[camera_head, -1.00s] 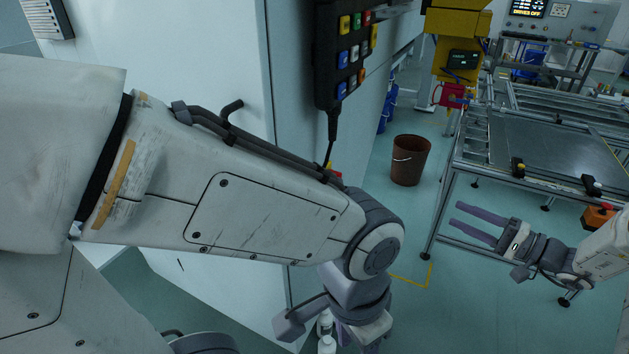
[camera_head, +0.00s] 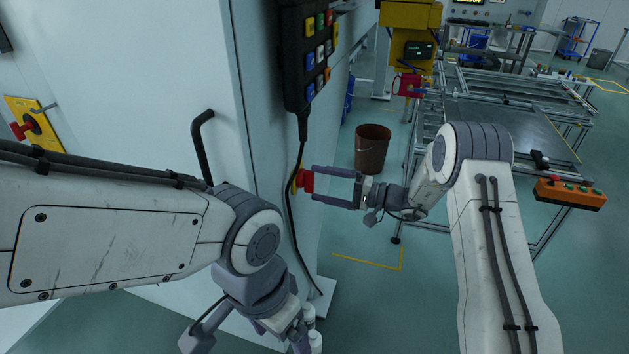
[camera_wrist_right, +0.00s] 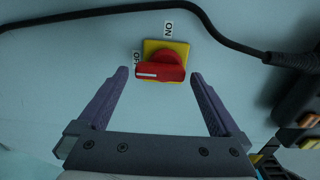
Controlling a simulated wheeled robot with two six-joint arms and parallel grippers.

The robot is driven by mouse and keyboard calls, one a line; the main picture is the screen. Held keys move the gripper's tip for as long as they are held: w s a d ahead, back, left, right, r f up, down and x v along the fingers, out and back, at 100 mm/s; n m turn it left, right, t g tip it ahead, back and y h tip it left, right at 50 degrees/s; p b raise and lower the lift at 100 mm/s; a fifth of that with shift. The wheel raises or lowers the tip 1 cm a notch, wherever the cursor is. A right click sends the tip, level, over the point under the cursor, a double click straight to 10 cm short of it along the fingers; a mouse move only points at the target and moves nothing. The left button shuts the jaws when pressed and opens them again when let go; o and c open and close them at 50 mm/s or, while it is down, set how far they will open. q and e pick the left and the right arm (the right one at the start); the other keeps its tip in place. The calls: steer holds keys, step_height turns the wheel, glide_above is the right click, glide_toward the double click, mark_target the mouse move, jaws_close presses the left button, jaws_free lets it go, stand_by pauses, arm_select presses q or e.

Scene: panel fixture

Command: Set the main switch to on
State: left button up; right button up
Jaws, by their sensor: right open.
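The main switch (camera_head: 305,181) is a red rotary handle on a yellow plate on the cabinet's side wall. In the right wrist view the switch (camera_wrist_right: 160,68) lies nearly level, its white mark at the left end by the OFF label (camera_wrist_right: 136,60). The ON label (camera_wrist_right: 168,28) is above the plate. My right gripper (camera_head: 314,184) is open, its fingertips close to the switch. In the wrist view the right gripper's fingers (camera_wrist_right: 160,75) stand on either side of the handle, with gaps.
A black button pendant (camera_head: 308,55) hangs above the switch, its cable (camera_head: 291,205) running close beside it. A cabinet handle (camera_head: 200,145) and another red knob on a yellow plate (camera_head: 33,125) are at left. A brown bin (camera_head: 372,150) stands behind my right gripper.

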steer(key=shift+x, duration=0.85)
steer(key=c, duration=1.2)
steer(key=shift+o, duration=0.2)
